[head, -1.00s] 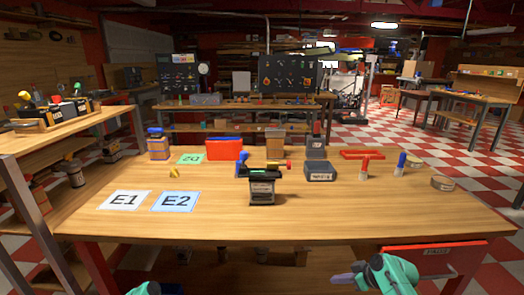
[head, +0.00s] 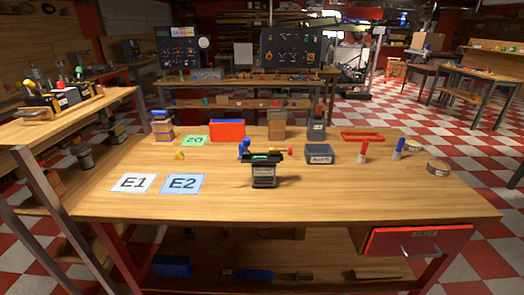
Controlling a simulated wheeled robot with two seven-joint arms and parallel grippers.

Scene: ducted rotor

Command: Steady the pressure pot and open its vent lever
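A small dark, boxy device with a pale label (head: 264,176) stands upright near the middle of the table; I take it for the pressure pot, but cannot be sure. Its wide black top carries a green patch (head: 262,158). A blue knob-like piece (head: 243,148) shows at its left back; I cannot tell whether it is attached. No vent lever can be clearly made out. Neither of my grippers is in view, and nothing touches the device.
Cards E1 (head: 134,183) and E2 (head: 184,184) lie front left. A dark box (head: 319,155), a red-topped cylinder (head: 363,152) and a blue-topped one (head: 398,149) stand to the right. A red drawer (head: 418,241) is under the right front edge. The table front is clear.

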